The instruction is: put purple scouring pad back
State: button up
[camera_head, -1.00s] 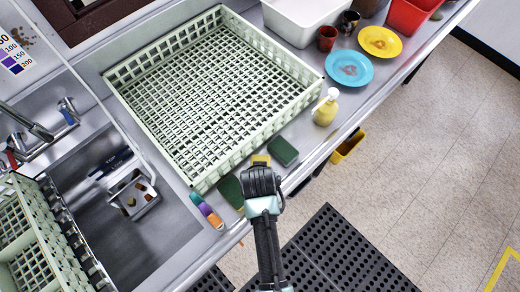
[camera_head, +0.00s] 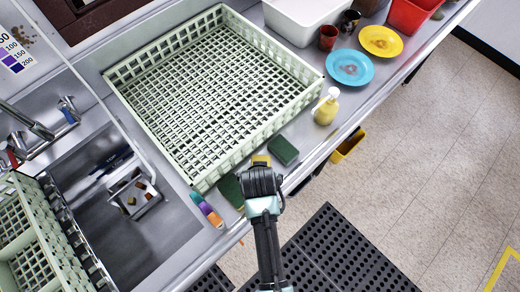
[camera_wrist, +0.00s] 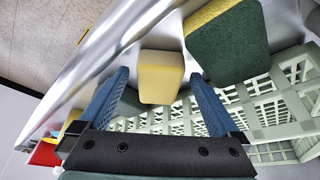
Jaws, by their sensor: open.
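I cannot make out a pad that is plainly purple. My gripper (camera_head: 262,172) is open at the front edge of the counter, and its fingers also show in the wrist view (camera_wrist: 160,100). A yellow block like a sponge (camera_wrist: 161,76) lies between and beyond the fingertips, with no grip on it visible; in the head view its top (camera_head: 261,160) shows just past the gripper. Another dark green pad (camera_head: 230,190) lies left of the gripper, partly hidden.
A pale green dish rack (camera_head: 205,180) fills the counter behind the pads. A small purple, teal and orange item (camera_head: 207,210) lies near the sink (camera_head: 130,235). A soap bottle (camera_head: 326,107), a blue plate (camera_head: 349,68) and a yellow plate (camera_head: 380,41) stand right.

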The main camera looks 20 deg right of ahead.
jog(key=v, duration=1.2)
jog(key=w+a+r+n+t, duration=0.1)
jog(key=w+r+t, duration=0.4)
jog(key=r, duration=0.6)
jog(key=w+a+r+n+t, duration=0.1)
jog(key=w+r+t, duration=0.2)
jog(key=w+r, duration=0.5)
jog(key=w+r+n+t, duration=0.1)
jog(key=w+r+t, duration=0.3)
jog(key=r, duration=0.9)
jog(key=s+a+r+t, duration=0.2)
jog(key=s+r+t, duration=0.1)
jog(key=r, duration=0.7)
jog(key=s+a+r+n+t+y, duration=0.1)
jog(key=s+r+t, duration=0.3)
jog(key=r, duration=0.7)
jog(key=s+a+r+n+t+y, duration=0.1)
jog(key=s+a+r+t, duration=0.3)
jog(key=r, duration=0.6)
jog(key=shift+s+r, duration=0.3)
jog(key=shift+o, duration=0.2)
notch_tip(320, 180, down, 2)
jog(key=shift+f+b, duration=0.1)
jog(key=shift+b, duration=1)
